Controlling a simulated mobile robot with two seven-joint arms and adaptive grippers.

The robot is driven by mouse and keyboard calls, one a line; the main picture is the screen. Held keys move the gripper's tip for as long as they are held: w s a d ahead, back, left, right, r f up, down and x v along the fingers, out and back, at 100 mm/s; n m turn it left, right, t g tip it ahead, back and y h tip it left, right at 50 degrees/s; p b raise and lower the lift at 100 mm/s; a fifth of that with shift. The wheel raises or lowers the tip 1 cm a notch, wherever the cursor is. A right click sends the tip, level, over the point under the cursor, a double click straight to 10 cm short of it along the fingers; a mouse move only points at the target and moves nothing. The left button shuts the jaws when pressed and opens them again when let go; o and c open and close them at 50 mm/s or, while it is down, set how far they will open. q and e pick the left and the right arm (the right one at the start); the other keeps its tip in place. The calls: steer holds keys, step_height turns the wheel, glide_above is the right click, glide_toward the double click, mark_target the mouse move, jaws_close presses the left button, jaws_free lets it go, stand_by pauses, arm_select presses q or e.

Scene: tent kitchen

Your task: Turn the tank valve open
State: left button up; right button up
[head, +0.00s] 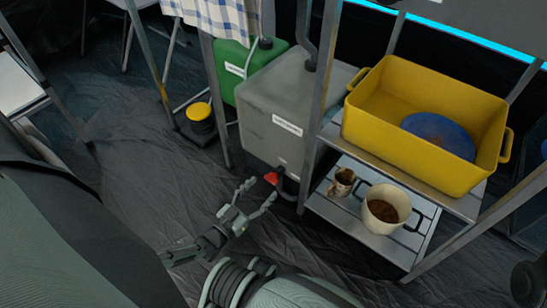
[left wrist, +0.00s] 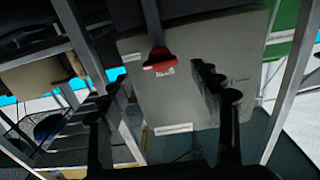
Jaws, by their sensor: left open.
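The grey tank (head: 285,105) stands on the floor beside the metal rack, with a white label on its front. In the left wrist view the red valve (left wrist: 162,60) shows above the middle, against the pale tank wall (left wrist: 180,95). My left gripper (head: 259,192) is open and empty, just in front of the valve. In the left wrist view its two fingers (left wrist: 165,95) are wide apart, with the valve between them in the picture. No contact can be made out. My right gripper is not in view.
A green tank (head: 232,72) stands behind the grey one. The rack at right holds a yellow tub (head: 385,112) with a blue plate (head: 438,134), and below it two mugs (head: 386,207) (head: 342,182). A yellow-topped can (head: 199,113) stands left.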

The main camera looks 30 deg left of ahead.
mark_target(269, 181)
arm_select(q)
steer(key=shift+w+d+b, duration=0.2)
steer(key=shift+w+b, duration=0.3)
steer(key=shift+w, duration=2.25)
steer(key=c, duration=1.2)
